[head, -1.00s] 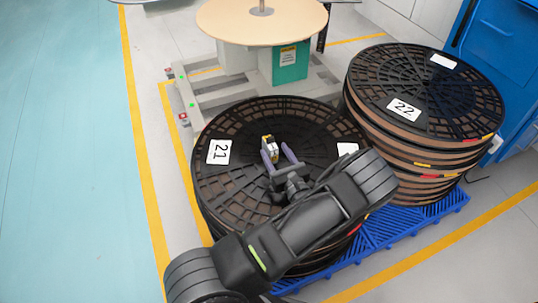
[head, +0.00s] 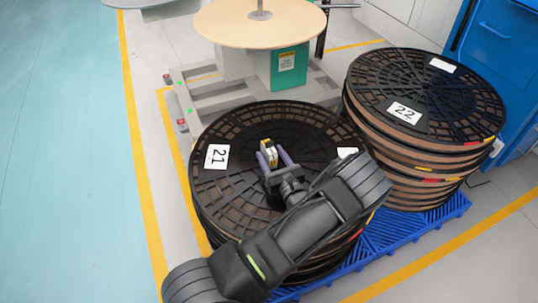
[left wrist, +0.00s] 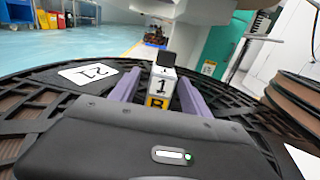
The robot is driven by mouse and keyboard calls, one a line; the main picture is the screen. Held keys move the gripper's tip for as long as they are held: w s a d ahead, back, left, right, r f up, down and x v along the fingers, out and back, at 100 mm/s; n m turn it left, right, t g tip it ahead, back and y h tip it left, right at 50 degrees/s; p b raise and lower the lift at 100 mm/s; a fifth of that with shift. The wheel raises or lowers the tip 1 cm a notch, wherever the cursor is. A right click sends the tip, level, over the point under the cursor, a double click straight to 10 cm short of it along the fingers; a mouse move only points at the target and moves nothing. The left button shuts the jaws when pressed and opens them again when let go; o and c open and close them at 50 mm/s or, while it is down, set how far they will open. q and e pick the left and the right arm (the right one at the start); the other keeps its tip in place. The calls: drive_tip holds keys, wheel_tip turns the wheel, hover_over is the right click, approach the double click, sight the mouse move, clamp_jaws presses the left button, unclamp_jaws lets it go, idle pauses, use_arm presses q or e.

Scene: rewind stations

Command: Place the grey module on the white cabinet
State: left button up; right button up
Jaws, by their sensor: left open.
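The grey module (head: 269,149) is a small upright block near the middle of the top of the reel marked 21. In the left wrist view the module (left wrist: 161,88) shows a dark top, a white face with a 1 and a yellow label with a B. My left gripper (head: 273,159) is open, its two purple fingers on either side of the module. I cannot tell whether they touch it. Pale cabinet-like panels (head: 398,14) show at the top right; I cannot tell whether these are the white cabinet. My right gripper is out of view.
The black reel stack marked 21 (head: 217,184) stands beside the stack marked 22 (head: 465,92), on a blue pallet (head: 385,238). Behind is a stand with a round wooden disc (head: 225,24). A blue cabinet (head: 500,40) stands at right. The left floor is clear.

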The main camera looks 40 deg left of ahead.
use_arm(q)
drive_tip(key=shift+a, duration=0.1)
drive_tip(key=b+x, duration=0.1)
drive_tip(key=x, duration=0.3)
drive_tip(key=shift+w+a+b, duration=0.1)
drive_tip(key=shift+w+b, duration=0.1)
drive_tip(key=shift+b, duration=0.15)
drive_tip(key=shift+w+a+r, duration=0.1)
drive_tip(key=shift+w+a, duration=0.05)
drive_tip(key=shift+a, duration=0.15)
drive_tip(key=shift+c, duration=0.5)
clamp_jaws()
